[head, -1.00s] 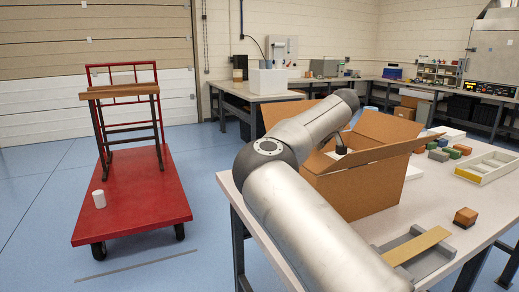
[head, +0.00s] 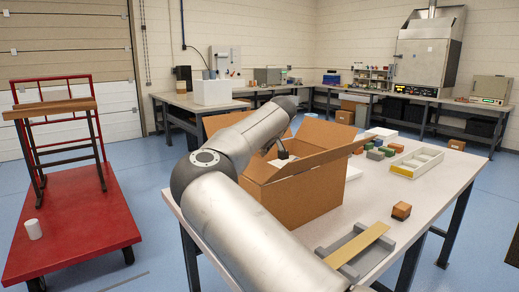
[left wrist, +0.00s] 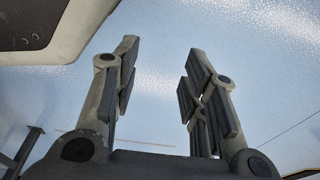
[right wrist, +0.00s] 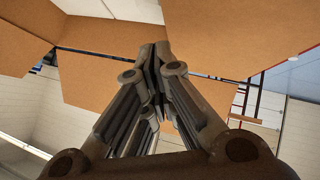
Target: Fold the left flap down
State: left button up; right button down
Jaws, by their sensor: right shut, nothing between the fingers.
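A cardboard box (head: 300,200) stands on the table with its top flaps up and spread. The left flap (head: 224,122) leans up and outward behind my right arm, which hides much of it. The front flap (head: 315,163) slants outward, and the far flap (head: 325,133) stands up. My right gripper (head: 282,151) is shut and empty at the box opening, among the flaps. In the right wrist view its closed fingers (right wrist: 156,55) have cardboard around them; contact is unclear. My left gripper (left wrist: 160,90) is open and empty over blue floor, outside the head view.
On the table (head: 385,210) are a grey tray (head: 345,245) with a tan strip, a small block (head: 401,211), several coloured blocks and a white divided tray (head: 417,162). A red cart (head: 75,215) stands left. Floor between is clear.

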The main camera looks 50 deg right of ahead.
jog(key=shift+r, duration=0.2)
jog(key=shift+s+r, duration=0.1)
jog(key=shift+r, duration=0.05)
pick_arm(q)
jog(key=shift+s+a+f, duration=0.1)
jog(key=shift+s+f, duration=0.2)
jog(key=shift+f, duration=0.15)
pick_arm(e)
jog(key=v, duration=1.1)
jog(key=shift+s+a+r, duration=0.2)
jog(key=shift+a, duration=0.05)
pick_arm(q)
jog(key=shift+a, duration=0.1)
